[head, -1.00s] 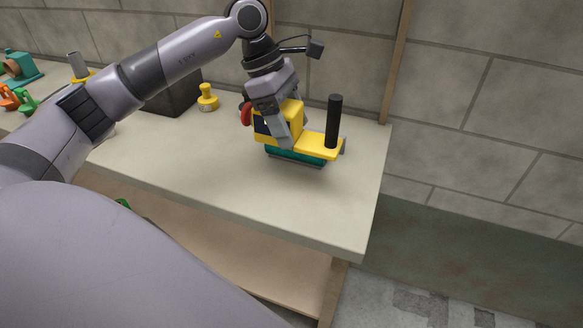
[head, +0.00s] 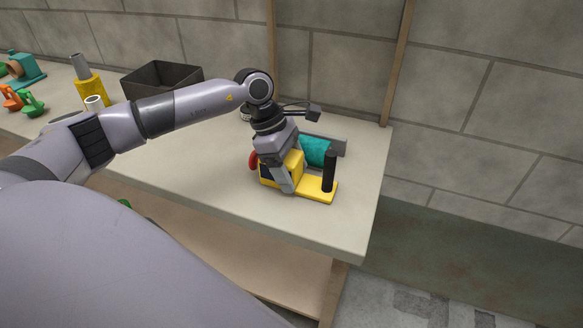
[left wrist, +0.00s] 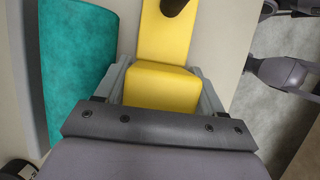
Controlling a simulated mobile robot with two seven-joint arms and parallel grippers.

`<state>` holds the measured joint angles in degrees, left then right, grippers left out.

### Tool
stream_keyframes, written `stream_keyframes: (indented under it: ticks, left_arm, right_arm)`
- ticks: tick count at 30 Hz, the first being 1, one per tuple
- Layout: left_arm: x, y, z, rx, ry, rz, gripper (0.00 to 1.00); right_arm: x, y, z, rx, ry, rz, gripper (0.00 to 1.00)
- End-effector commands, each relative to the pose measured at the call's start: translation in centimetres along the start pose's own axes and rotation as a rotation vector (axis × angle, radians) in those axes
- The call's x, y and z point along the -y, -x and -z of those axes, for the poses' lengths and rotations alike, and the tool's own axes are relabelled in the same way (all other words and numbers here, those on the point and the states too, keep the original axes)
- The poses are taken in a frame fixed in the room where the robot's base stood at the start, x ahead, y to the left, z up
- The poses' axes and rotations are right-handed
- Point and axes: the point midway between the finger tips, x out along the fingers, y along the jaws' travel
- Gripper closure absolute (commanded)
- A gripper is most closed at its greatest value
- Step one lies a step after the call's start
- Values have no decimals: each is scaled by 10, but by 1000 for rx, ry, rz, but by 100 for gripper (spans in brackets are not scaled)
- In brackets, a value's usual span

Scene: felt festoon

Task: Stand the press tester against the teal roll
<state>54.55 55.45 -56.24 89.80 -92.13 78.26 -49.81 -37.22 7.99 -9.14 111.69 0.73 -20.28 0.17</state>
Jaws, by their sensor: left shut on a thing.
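The press tester is a yellow L-shaped tool (head: 316,192) with a black post and a red part. My left gripper (head: 284,177) is shut on its yellow block, and it hangs over or rests on the table near the right end; I cannot tell if its base touches. The teal roll (head: 316,151) lies just behind it, in front of a grey strip. In the left wrist view the yellow tester (left wrist: 162,85) sits between the fingers, and the teal roll (left wrist: 75,65) lies to its left with a gap between them.
The pale table (head: 210,185) has free room in front and to the left of the tester; its right edge is close. A dark open bin (head: 162,78) stands at the back. A yellow can-like tool (head: 90,92) and green and orange items (head: 32,103) are at far left.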

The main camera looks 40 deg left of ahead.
Motion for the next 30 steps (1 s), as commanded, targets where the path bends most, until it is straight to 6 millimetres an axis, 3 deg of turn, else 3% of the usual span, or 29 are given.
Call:
stream_keyframes:
  ticks: [3, 4, 5, 22, 30]
  left_arm:
    - [0, -3, 1, 1, 0, -1, 70]
    - [0, -4, 2, 0, 0, 0, 29]
    - [0, -3, 1, 0, 0, -1, 21]
    - [-2, 5, 0, 0, 1, -5, 21]
    - [-2, 59, 0, 0, 0, -7, 21]
  right_arm:
    - [0, -3, -3, 0, 0, 0, 57]
    - [0, -2, -3, 0, 0, 0, 57]
    - [0, -2, -3, 0, 0, 0, 57]
    - [0, 0, 0, -1, 0, 0, 57]
    - [0, -5, -6, -1, 0, 0, 57]
